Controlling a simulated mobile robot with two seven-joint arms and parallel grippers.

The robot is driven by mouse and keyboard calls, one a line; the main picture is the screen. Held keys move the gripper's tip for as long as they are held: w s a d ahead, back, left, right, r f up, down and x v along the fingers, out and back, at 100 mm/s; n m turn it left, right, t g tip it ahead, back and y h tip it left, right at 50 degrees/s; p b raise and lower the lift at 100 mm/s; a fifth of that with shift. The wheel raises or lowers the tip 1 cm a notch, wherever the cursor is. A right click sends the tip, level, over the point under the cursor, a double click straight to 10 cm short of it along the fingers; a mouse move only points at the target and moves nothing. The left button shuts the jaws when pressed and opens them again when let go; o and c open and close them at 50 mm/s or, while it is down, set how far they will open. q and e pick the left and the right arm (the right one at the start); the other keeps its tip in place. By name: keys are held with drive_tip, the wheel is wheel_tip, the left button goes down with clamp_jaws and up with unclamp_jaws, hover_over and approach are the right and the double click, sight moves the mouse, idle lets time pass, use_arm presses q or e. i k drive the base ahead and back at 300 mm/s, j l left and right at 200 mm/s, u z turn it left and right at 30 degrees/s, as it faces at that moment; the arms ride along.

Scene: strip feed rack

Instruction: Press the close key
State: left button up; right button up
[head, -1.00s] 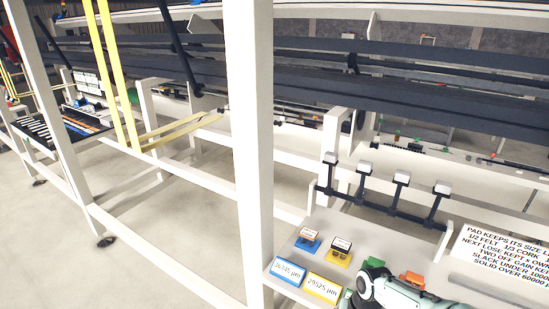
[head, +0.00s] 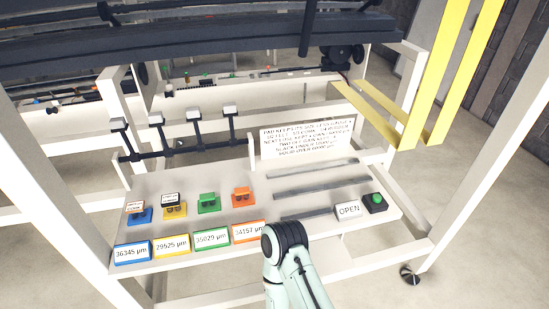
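A dark key box with a green button (head: 376,201) sits at the right end of the white shelf (head: 230,225). A white plate reading "OPEN" (head: 348,209) stands just left of it. I see no key labelled close. A mint-green arm link of mine with a dark joint rises from the bottom middle, in front of the shelf's front edge and left of the OPEN plate. Neither of my grippers shows in the head view.
Small blue (head: 139,216), yellow (head: 175,209), green (head: 208,204) and orange (head: 243,197) blocks stand behind number plates (head: 171,247). Grey strips (head: 320,190) lie mid-shelf below a text sign (head: 307,139). White frame posts (head: 490,170) and yellow bars (head: 450,80) flank the shelf.

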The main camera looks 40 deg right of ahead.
sight(376, 198)
drive_tip(key=z, duration=2.55)
drive_tip(key=l+u, duration=0.1)
drive_tip(key=u, duration=0.35)
drive_tip(key=i+l+u, duration=0.1)
drive_tip(key=u, duration=0.3)
drive_tip(key=l+u, duration=0.3)
drive_tip(key=l, duration=0.25)
drive_tip(key=l+u, duration=0.25)
drive_tip(key=l, duration=0.3)
drive_tip(key=i+l+u, duration=0.1)
drive_tip(key=l, duration=1)
